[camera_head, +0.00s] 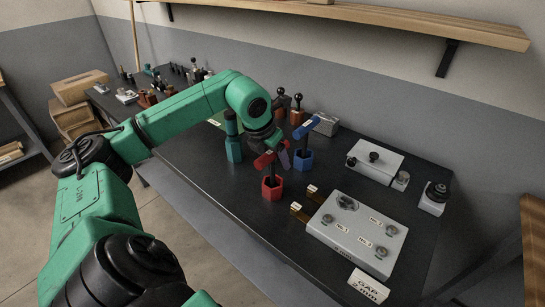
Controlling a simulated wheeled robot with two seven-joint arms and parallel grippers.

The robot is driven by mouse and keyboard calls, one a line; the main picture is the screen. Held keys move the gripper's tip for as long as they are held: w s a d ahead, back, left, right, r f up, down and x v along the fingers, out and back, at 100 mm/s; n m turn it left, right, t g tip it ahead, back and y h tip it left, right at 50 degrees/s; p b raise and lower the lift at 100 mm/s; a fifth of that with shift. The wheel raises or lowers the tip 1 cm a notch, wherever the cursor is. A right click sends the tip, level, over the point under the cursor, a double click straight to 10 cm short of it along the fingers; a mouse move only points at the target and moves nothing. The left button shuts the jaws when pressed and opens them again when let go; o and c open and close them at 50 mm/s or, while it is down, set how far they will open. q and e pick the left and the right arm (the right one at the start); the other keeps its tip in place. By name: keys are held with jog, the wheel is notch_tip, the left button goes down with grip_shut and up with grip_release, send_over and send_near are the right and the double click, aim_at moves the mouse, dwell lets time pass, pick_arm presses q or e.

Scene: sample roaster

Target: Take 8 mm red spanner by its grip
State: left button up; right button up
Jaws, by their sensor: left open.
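A red spanner (264,161) stands in a red hexagonal holder (272,190) near the middle of the dark bench. Its upper part shows just below my left gripper. My left gripper (274,152) reaches down over the spanner from above, with its jaws open. One finger shows on the right of the spanner; the other is partly hidden by the wrist. I cannot tell whether the fingers touch it. The size marking is too small to read. My right gripper is not in view.
A blue spanner (313,125) in a blue holder (303,161) stands close on the right. A teal holder (234,150) is close on the left. A grey fixture plate (357,226) and a "GAP 2 mm" block (369,286) lie toward the front right. Dark bench is bare at the front left.

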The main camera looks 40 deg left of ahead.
pick_arm(q)
jog(key=shift+f, duration=0.15)
grip_shut()
jog(key=shift+w, duration=0.1)
dwell(1.2)
